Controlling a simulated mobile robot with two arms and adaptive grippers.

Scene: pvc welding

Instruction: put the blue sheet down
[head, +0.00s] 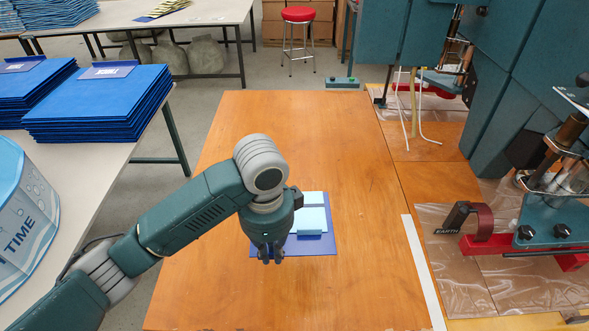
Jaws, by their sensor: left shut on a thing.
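The dark blue sheet (325,245) is over the middle of the wooden table, with lighter blue pieces (313,198) on top of it. My left gripper (272,258) points down at the sheet's left near side and is shut on it. The wrist hides the sheet's left part, and the fingertips are small and dark. I cannot tell whether the sheet lies flat on the wood or is slightly above it. My right gripper is not in view.
The wooden table (345,125) is mostly bare around the sheet. A grey table with stacks of blue sheets (98,105) stands at left. The green welding machine (535,60), with a red-and-green fixture (530,240) and clear plastic, occupies the right. A red stool (298,14) stands behind.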

